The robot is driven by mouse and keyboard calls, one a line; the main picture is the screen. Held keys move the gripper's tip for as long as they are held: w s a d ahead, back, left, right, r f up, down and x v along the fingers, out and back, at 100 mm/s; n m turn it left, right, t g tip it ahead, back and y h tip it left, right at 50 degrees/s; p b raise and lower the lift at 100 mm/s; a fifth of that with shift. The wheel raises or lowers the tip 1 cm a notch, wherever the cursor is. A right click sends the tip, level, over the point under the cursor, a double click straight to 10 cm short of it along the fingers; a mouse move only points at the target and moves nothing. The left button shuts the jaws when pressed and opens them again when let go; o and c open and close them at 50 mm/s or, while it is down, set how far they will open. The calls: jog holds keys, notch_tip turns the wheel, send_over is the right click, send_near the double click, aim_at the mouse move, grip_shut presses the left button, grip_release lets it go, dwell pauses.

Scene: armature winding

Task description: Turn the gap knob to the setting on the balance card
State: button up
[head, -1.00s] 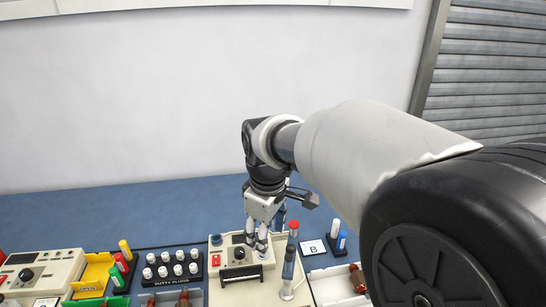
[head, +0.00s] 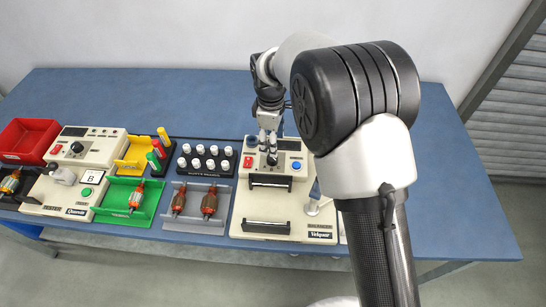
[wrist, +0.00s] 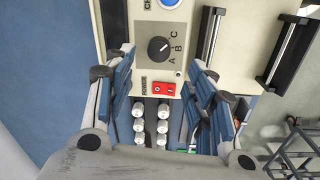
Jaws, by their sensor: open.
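The black gap knob (wrist: 158,47) sits on a grey plate marked A, B and C on the cream balancer (head: 238,210). Its light pointer mark leans towards the letters; I cannot tell exactly which one it meets. In the head view the knob (head: 272,159) shows just below my gripper (head: 268,140). In the wrist view my gripper (wrist: 164,58) is open, with its fingers on either side of the knob, empty. I cannot tell whether they touch it. A card reading B (head: 90,177) lies by the left machine; the area right of the balancer is partly hidden by my arm.
A red power switch (wrist: 164,89) and a blue button (head: 296,165) flank the knob. Black handle bars (head: 268,182) stand on the balancer. A rack of white caps (head: 207,160), a grey tray (head: 200,227) and a green tray (head: 112,218) are to its left. The table behind is clear.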

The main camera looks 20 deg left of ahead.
aim_at(272, 159)
jog(key=f, duration=0.2)
jog(key=f+b, duration=0.1)
jog(key=f, duration=0.2)
jog(key=f+b, duration=0.1)
jog(key=f, duration=0.2)
jog(key=shift+w+f, duration=0.15)
jog(key=shift+w, duration=0.1)
jog(key=c, duration=1.1)
